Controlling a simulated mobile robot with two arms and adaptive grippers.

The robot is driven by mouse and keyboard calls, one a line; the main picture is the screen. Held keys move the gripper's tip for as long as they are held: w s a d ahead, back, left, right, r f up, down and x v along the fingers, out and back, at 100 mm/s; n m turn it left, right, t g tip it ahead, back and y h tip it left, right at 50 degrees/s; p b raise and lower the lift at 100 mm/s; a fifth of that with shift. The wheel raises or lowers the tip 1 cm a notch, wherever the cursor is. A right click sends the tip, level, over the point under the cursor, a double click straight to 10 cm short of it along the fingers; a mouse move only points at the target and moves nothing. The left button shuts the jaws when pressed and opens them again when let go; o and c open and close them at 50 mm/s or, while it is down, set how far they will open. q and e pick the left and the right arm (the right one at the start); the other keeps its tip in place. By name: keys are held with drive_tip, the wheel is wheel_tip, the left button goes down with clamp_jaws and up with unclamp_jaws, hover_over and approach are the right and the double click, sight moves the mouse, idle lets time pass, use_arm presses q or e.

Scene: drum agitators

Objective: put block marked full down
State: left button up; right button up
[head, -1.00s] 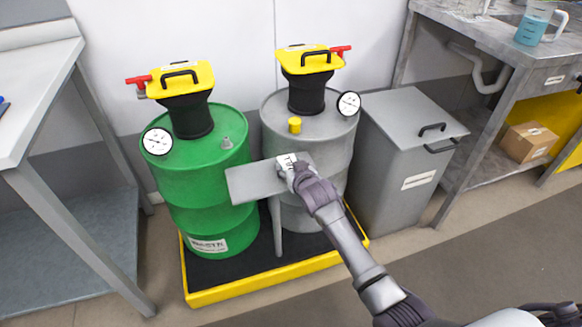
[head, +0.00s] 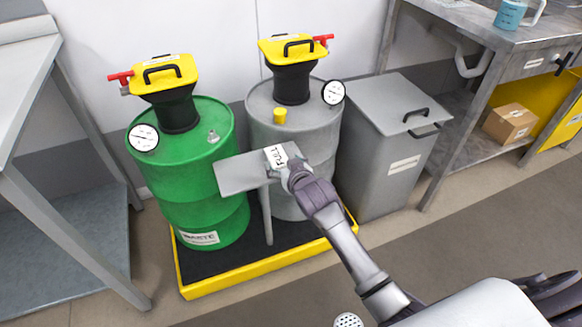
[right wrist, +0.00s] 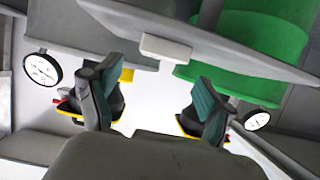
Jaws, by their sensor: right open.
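The white block marked FULL (head: 276,157) rests at the right end of the small grey stand plate (head: 238,175), in front of the two drums. My right gripper (head: 288,168) is just to the right of the block in the head view, its fingers close to it. In the right wrist view the open fingers (right wrist: 155,78) stand apart with nothing held between them. The block (right wrist: 166,48) sits on the plate beyond the fingertips, seemingly clear of them. My left gripper is not in view.
A green drum (head: 180,180) and a grey drum (head: 268,128), each with a yellow-topped agitator and a gauge, stand on a yellow-edged pallet (head: 250,267). A grey bin (head: 380,160) is to the right. A metal table (head: 22,65) stands left. The front floor is clear.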

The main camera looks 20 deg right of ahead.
drive_tip(key=p+v, duration=0.1)
drive_tip(key=v, duration=0.6)
drive_tip(key=s+f+g, duration=0.3)
drive_tip(key=s+f, duration=0.3)
drive_tip(key=f, duration=0.3)
drive_tip(key=s+f+g, duration=0.3)
drive_tip(key=s+f, duration=0.4)
drive_tip(key=f, duration=0.3)
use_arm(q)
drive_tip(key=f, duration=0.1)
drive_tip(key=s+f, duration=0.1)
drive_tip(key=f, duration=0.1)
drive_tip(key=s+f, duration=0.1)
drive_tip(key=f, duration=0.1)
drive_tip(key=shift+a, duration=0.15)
use_arm(e)
drive_tip(key=s+f+n+g, duration=0.1)
drive_tip(key=s+f+g, duration=0.1)
drive_tip(key=s+f, duration=0.4)
drive_tip(key=s+f+g, duration=0.3)
drive_tip(key=s+f, duration=0.2)
drive_tip(key=s, duration=0.8)
drive_tip(key=shift+d+f+n, duration=0.35)
drive_tip(key=shift+d+n, duration=0.05)
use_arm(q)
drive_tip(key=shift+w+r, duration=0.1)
